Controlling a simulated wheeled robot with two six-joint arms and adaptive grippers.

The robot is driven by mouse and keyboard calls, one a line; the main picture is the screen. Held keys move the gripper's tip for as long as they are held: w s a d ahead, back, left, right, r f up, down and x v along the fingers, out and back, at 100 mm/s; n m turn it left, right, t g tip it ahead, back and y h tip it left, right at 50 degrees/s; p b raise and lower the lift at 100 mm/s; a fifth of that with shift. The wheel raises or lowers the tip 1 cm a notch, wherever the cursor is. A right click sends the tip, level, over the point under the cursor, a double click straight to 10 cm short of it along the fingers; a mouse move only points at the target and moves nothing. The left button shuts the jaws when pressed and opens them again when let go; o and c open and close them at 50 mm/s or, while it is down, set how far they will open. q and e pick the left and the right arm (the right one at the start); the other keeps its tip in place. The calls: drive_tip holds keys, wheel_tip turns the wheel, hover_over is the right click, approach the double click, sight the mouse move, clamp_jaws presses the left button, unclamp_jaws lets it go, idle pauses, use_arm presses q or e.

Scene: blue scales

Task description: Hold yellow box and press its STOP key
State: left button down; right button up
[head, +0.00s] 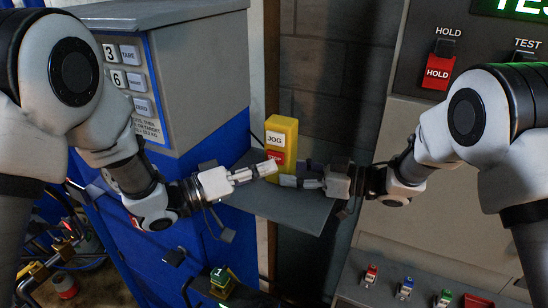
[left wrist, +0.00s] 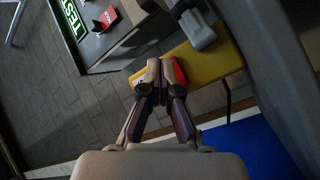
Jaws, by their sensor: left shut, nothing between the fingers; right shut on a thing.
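The yellow box (head: 289,130) stands upright on a grey shelf (head: 290,207), with a white JOG key above a red key (head: 275,156) on its front. In the left wrist view, the yellow box (left wrist: 215,63) lies across the upper middle. My left gripper (head: 270,168) is shut and empty, its tips at the box's front just below the red key, partly covering it. In the left wrist view the tips overlap the red key (left wrist: 180,72); contact cannot be told. My right gripper (head: 287,181) is shut on the lower part of the box from the right.
A blue and grey cabinet with number keys (head: 130,80) stands at the left. A grey panel with a red HOLD switch (head: 439,72) and a TEST switch rises at the right. Small coloured switches (head: 405,287) line a lower ledge. A green block (head: 222,280) is at the bottom.

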idle(0.3)
use_arm(q)
drive_tip(key=shift+w+d, duration=0.2)
drive_tip(key=shift+w, duration=0.2)
drive_tip(key=shift+w, duration=0.2)
idle(0.4)
drive_tip(key=shift+d+r, duration=0.1)
drive_tip(key=shift+r, duration=0.05)
use_arm(e)
drive_tip(key=shift+s+r, duration=0.1)
drive_tip(key=shift+s, duration=0.05)
idle(0.4)
use_arm(q)
drive_tip(key=shift+s, duration=0.3)
use_arm(e)
drive_tip(key=shift+w+d, duration=0.1)
drive_tip(key=shift+w, duration=0.1)
use_arm(q)
drive_tip(key=shift+s+a, duration=0.15)
drive_tip(key=shift+a, duration=0.05)
use_arm(e)
drive_tip(key=shift+s, duration=0.1)
